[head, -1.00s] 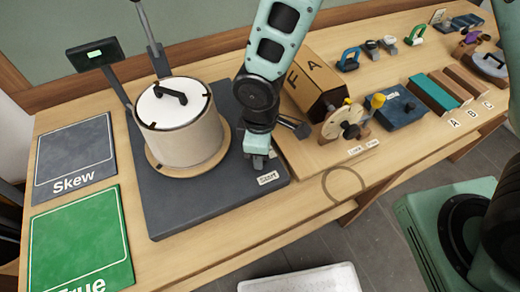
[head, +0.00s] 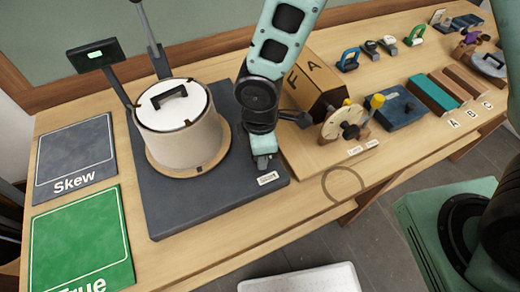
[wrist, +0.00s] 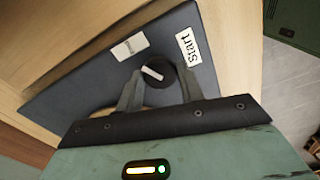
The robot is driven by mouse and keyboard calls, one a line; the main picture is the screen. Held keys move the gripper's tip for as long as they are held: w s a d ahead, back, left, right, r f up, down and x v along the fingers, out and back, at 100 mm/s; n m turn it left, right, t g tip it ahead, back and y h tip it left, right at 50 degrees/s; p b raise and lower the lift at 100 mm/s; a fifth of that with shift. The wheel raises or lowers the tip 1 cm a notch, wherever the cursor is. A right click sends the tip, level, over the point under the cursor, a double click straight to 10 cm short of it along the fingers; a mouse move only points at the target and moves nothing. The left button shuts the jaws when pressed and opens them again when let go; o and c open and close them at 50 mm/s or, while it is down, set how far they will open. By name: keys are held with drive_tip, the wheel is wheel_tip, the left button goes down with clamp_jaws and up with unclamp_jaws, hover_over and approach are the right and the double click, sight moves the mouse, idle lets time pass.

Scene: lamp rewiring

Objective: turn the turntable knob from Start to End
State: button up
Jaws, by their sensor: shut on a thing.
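The turntable has a dark base (head: 190,218) with a wooden disc (head: 160,168) carrying a cream drum (head: 185,140). The drum's white lid bears a black handle (head: 172,97). My gripper (head: 262,161) is at the base's right front, beside the Start label (head: 267,179). In the wrist view, the black turntable knob (wrist: 157,80) with a white pointer line sits between my gripper's fingers (wrist: 160,72), which are shut on it. The line slants toward the upper left. The Start label (wrist: 188,50) is at the knob's upper right; a second, unreadable label (wrist: 130,46) is at its upper left.
Skew (head: 75,158) and green True (head: 82,240) panels lie left of the base. A small screen (head: 94,54) with a green light stands behind. Right of my arm are a wooden block marked F and A (head: 312,85) and a round dial (head: 343,125).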

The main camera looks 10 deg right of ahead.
drive_tip(key=o, duration=1)
wheel_tip(320, 180, up, 17)
drive_tip(key=shift+r, duration=0.2)
drive_tip(key=s+d+m, duration=0.2)
drive_tip(key=s+m, duration=0.1)
drive_tip(key=s, duration=0.1)
drive_tip(key=s+d+m, duration=0.3)
drive_tip(key=m, duration=0.1)
drive_tip(key=s+d+m+b, duration=0.1)
drive_tip(key=s+d+m, duration=0.2)
drive_tip(key=s, duration=0.1)
drive_tip(key=shift+s+d+m+y, duration=0.1)
drive_tip(key=shift+s+m+y, duration=0.2)
drive_tip(key=shift+s, duration=0.05)
